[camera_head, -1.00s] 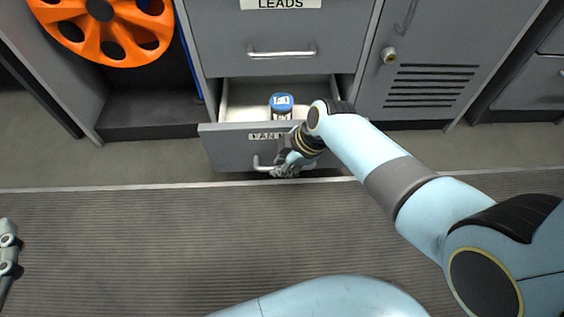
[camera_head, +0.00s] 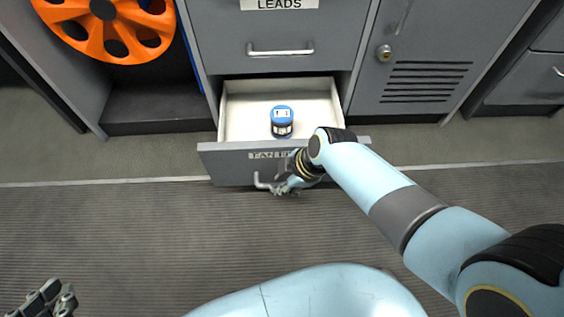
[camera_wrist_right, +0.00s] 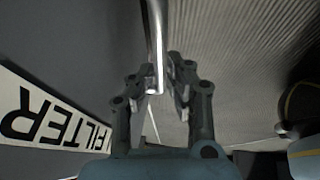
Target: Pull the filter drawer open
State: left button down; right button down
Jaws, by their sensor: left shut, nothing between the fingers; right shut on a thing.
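The filter drawer (camera_head: 230,170) is partly pulled out below the LEADS drawer, its white inside showing. Its label reads FILTER in the right wrist view (camera_wrist_right: 45,115); my arm covers part of it in the head view. My right gripper (camera_head: 283,187) is shut on the drawer's metal handle (camera_head: 261,182), on the front face. In the wrist view the handle bar (camera_wrist_right: 156,45) runs in between the right gripper's fingers (camera_wrist_right: 163,92). My left gripper (camera_head: 50,298) is shut and empty over the floor at the lower left, partly cut off by the frame.
A blue-lidded jar (camera_head: 282,122) stands upright inside the drawer. The shut LEADS drawer (camera_head: 215,40) is above. A vented locker door (camera_head: 425,85) is to the right, an orange wheel (camera_head: 85,32) to the left. The ribbed floor (camera_head: 130,235) in front is clear.

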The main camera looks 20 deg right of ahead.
pick_arm(q)
jog(key=shift+w+r+g, duration=0.15)
jog(key=shift+r+g, duration=0.15)
jog(key=shift+g, duration=0.2)
pick_arm(e)
jog(key=shift+s+a, duration=0.2)
jog(key=shift+s, duration=0.55)
jog(key=c, duration=1.6)
grip_release()
jog(key=shift+r, duration=0.1)
jog(key=v, duration=1.1)
jog(key=shift+d+r, duration=0.2)
jog(key=shift+r, duration=0.15)
jog(key=shift+s, duration=0.1)
